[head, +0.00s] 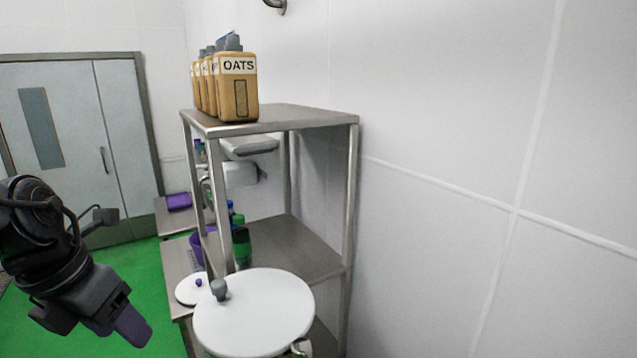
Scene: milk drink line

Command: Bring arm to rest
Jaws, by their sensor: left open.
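My left gripper (98,318) is at the lower left, dark grey, pointing down and to the right over the green floor. It is open, and nothing shows between its fingers. It is apart from the shelf and the white round tops to its right. My right arm and gripper are not in view.
A metal shelf unit (290,115) stands against the white wall, with several oats containers (238,88) on top. A large white round top (265,318) with a grey knob is in front of it. A smaller white disc (187,294) and a purple item (178,201) are left. Green floor (150,275) is clear.

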